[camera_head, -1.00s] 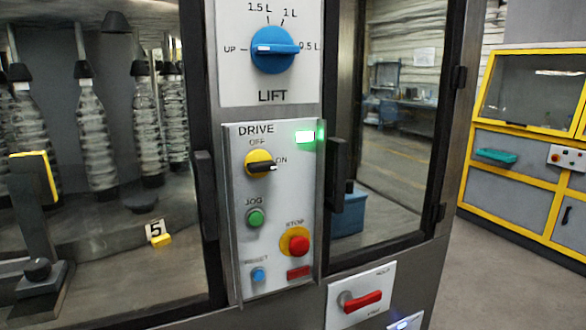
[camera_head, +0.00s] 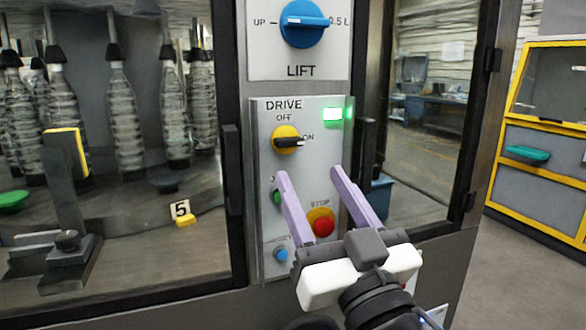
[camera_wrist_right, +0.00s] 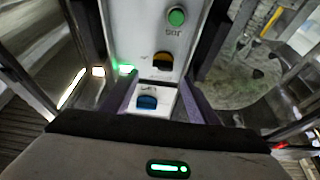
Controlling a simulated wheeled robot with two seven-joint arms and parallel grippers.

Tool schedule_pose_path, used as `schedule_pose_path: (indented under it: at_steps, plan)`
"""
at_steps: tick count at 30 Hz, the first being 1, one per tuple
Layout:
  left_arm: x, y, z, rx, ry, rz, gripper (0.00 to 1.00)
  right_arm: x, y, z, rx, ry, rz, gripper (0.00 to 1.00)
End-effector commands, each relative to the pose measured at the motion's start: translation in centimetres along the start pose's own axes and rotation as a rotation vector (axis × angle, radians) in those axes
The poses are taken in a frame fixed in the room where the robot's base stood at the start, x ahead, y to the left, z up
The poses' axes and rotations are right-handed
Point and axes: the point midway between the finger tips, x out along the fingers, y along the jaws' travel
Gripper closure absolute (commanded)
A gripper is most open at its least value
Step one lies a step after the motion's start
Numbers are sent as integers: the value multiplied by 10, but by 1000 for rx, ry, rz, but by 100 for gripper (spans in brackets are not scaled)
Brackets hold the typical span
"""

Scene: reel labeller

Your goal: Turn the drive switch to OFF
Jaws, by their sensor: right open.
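The drive switch (camera_head: 287,140) is a round yellow knob with a black handle on the grey DRIVE panel (camera_head: 262,225). Its handle points right, at the ON mark; OFF is printed above it. A green lamp (camera_head: 335,114) glows at the panel's upper right. My right gripper (camera_head: 310,173) is open and empty, its two lavender fingers pointing up in front of the panel, with the tips below the switch in the picture. The switch also shows in the right wrist view (camera_wrist_right: 162,61), upside down, between the fingers and apart from them. My left gripper is not in view.
A blue LIFT knob (camera_head: 303,24) sits above the panel. A green JOG button (camera_head: 277,196), partly covered, a red STOP button (camera_head: 323,226) and a blue reset button (camera_head: 281,254) lie below the switch. Black door handles (camera_head: 232,168) flank the panel. Bottles stand behind glass at left.

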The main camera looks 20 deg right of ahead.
Motion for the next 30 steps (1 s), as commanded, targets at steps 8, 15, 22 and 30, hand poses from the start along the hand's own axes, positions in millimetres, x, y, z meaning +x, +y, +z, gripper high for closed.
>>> schedule_pose_path:
  at_steps: [8, 15, 22, 30]
  plan:
    - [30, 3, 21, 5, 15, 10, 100, 6, -5, 3, -15, -1, -19, 46]
    - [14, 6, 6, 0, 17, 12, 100, 60, -5, -2, -16, -9, -15, 46]
    - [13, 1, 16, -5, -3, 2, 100, 82, -5, -1, -13, -9, -16, 46]
    - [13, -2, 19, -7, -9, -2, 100, 85, -5, 0, -13, -8, -16, 46]
